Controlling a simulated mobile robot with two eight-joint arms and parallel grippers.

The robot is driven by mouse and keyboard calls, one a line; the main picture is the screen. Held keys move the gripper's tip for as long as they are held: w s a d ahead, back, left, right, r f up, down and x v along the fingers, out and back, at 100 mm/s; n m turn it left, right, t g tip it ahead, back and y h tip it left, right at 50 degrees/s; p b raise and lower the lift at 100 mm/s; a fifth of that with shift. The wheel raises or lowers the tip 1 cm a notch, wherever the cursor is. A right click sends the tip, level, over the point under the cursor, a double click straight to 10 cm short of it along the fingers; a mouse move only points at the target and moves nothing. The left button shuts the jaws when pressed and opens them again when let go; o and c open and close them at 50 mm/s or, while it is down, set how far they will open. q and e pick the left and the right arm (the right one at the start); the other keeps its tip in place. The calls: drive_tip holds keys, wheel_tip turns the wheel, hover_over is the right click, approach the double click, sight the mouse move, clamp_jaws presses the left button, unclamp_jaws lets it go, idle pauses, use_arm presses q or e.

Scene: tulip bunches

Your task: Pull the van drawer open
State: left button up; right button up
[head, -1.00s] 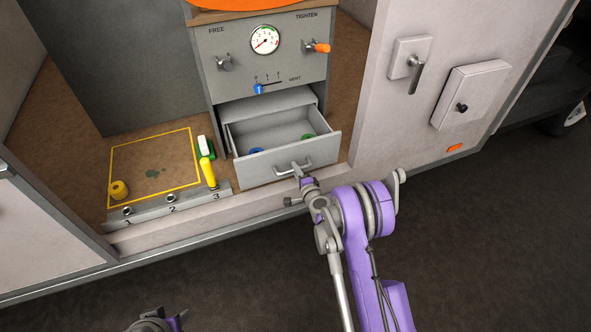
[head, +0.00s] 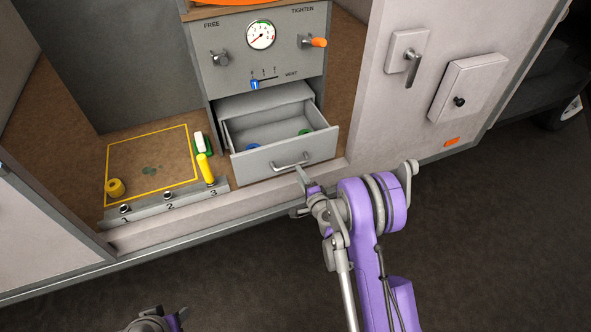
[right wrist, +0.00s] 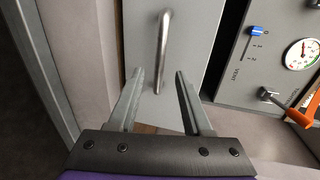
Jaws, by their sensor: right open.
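The grey van drawer (head: 255,163) is pulled out of the cabinet under the gauge panel, and its inside shows. A blue round thing (head: 252,147) and a green one (head: 305,132) lie in it, partly hidden by the drawer front. The metal bar handle (head: 291,163) is on the drawer front; it also shows in the right wrist view (right wrist: 162,52). My right gripper (head: 300,176) is just below and in front of the handle, apart from it. In the right wrist view its two fingers (right wrist: 158,75) are spread and empty. A part of my left arm (head: 155,320) shows at the bottom edge; its fingers cannot be made out.
A gauge panel (head: 230,65) with knobs and a blue slider is above the drawer. Left of it are a yellow-outlined area (head: 150,165), a yellow roll (head: 115,188) and a numbered strip (head: 165,206). A door handle (head: 412,68) and a box (head: 468,90) are at right.

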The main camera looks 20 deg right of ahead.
drive_tip(key=v, duration=0.3)
drive_tip(key=shift+s, duration=0.3)
drive_tip(key=shift+r, duration=0.1)
drive_tip(key=s+a+r+n+g+y+p, duration=0.2)
drive_tip(key=s+a+r+n, duration=0.25)
drive_tip(key=r, duration=0.35)
drive_tip(key=s+a+r+n+g+y+p, duration=0.1)
drive_tip(key=s+a+r+n+g, duration=0.25)
drive_tip(key=a+r+n, duration=0.3)
drive_tip(key=s+d+r+n+g+h+p, duration=0.1)
drive_tip(key=s+d+r+n+g, duration=0.1)
drive_tip(key=s, duration=0.9)
drive_tip(key=s+d+r+n+g+h+p, duration=0.1)
drive_tip(key=s+n, duration=0.3)
drive_tip(key=s, duration=0.7)
drive_tip(key=shift+d+r+n+g+h+p, duration=0.3)
drive_tip(key=shift+d+r+g+h+p, duration=0.1)
drive_tip(key=shift+d+r+g+h, duration=0.35)
